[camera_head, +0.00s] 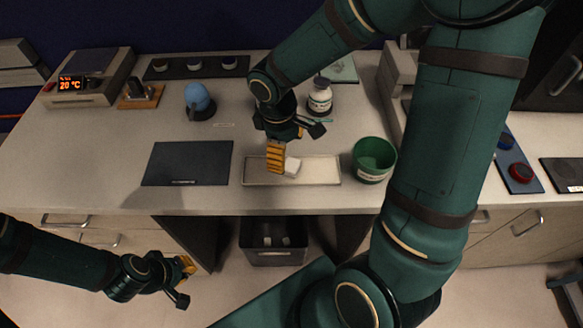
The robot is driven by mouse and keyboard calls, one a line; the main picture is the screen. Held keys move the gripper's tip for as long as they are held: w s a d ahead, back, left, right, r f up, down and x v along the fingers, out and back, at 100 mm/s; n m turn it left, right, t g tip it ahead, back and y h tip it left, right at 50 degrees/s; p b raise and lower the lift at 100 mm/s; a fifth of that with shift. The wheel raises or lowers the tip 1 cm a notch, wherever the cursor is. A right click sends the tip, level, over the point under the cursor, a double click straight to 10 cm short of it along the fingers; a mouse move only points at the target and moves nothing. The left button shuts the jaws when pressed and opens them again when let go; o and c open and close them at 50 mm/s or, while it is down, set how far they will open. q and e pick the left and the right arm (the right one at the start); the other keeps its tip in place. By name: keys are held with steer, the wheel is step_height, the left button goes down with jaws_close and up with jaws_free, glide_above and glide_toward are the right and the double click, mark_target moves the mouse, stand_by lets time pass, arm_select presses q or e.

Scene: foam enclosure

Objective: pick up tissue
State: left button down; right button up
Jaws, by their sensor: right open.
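A small white tissue (292,166) lies on a pale, shallow tray (322,172) near the front of the counter. My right gripper (277,158) points down over the tray. Its yellow ribbed finger is right beside the tissue's left side and covers part of it. The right gripper is open; I cannot tell whether it touches the tissue. My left gripper (187,281) is low at the left, in front of the counter and well away from the tissue. Its finger opening is too small and turned to judge.
A green bin (374,159) stands right of the tray, and a dark mat (187,163) lies left. Behind are a blue egg-shaped object (198,98) and a white bottle (320,97). A dark open box (272,252) with white pieces sits below the counter.

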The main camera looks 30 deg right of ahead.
mark_target(291, 165)
steer(key=shift+s+d+f+b, duration=0.15)
steer(key=shift+f+b, duration=0.1)
steer(key=shift+f, duration=0.65)
steer(key=shift+s+d+f+b, duration=0.1)
steer(key=shift+f+b, duration=0.15)
steer(key=shift+f, duration=0.65)
steer(key=shift+s+d+f+b, duration=0.15)
steer(key=shift+f+b, duration=0.1)
steer(key=shift+f, duration=0.65)
steer(key=c, duration=0.8)
